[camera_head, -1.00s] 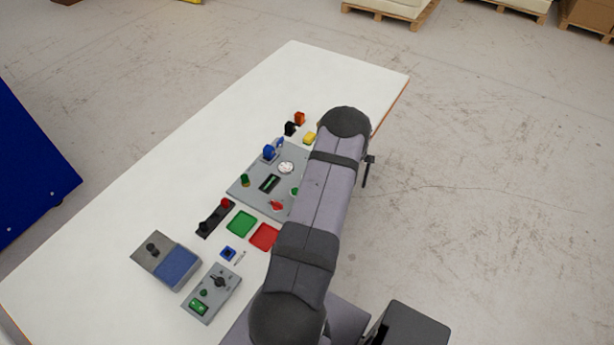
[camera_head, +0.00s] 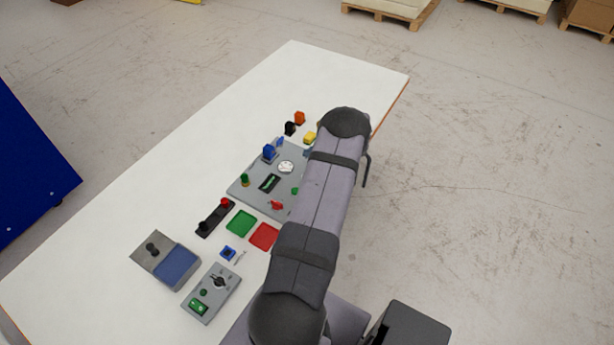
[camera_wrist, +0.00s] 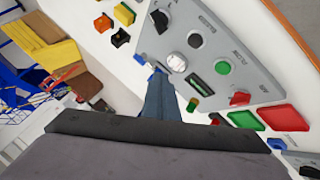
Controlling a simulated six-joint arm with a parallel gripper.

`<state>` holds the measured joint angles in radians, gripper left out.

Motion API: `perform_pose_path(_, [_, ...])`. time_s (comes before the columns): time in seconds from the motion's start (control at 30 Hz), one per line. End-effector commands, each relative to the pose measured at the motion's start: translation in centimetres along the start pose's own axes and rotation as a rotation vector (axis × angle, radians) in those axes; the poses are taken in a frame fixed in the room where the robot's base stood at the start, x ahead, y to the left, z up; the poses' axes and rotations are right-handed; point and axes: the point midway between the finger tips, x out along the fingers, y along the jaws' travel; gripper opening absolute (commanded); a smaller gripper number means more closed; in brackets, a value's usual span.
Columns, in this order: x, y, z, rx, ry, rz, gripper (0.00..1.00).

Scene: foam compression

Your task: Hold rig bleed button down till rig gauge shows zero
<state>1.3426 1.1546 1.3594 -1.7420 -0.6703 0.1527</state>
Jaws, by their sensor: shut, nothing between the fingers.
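The rig is a grey panel (camera_head: 253,193) on the white table, partly hidden by my arm in the head view. Its round white gauge (camera_head: 286,167) also shows in the wrist view (camera_wrist: 177,62); its needle is too small to read. A green round button (camera_wrist: 223,67) and a red knob (camera_wrist: 240,98) sit on the panel. I cannot tell which control is the bleed button. In the wrist view, my gripper (camera_wrist: 159,78) is shut and empty, its blue-grey fingers reaching toward the panel's edge near a blue part. Contact cannot be judged.
A black knob (camera_wrist: 160,20) and a green-topped post (camera_wrist: 193,103) stand on the panel. Green (camera_head: 241,223) and red (camera_head: 264,236) trays lie nearby. Orange (camera_head: 300,118) and yellow (camera_head: 310,137) blocks are behind the panel. The table's far end is clear.

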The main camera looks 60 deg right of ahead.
Motion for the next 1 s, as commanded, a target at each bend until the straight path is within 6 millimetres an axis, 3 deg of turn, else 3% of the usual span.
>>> perform_pose_path(0.7, [5.2, -3.9, 3.8, 0.001, -0.001, 0.000, 0.00])
perform_pose_path(1.0, [5.9, -4.3, 4.3, 0.000, -0.001, 0.001, 0.00])
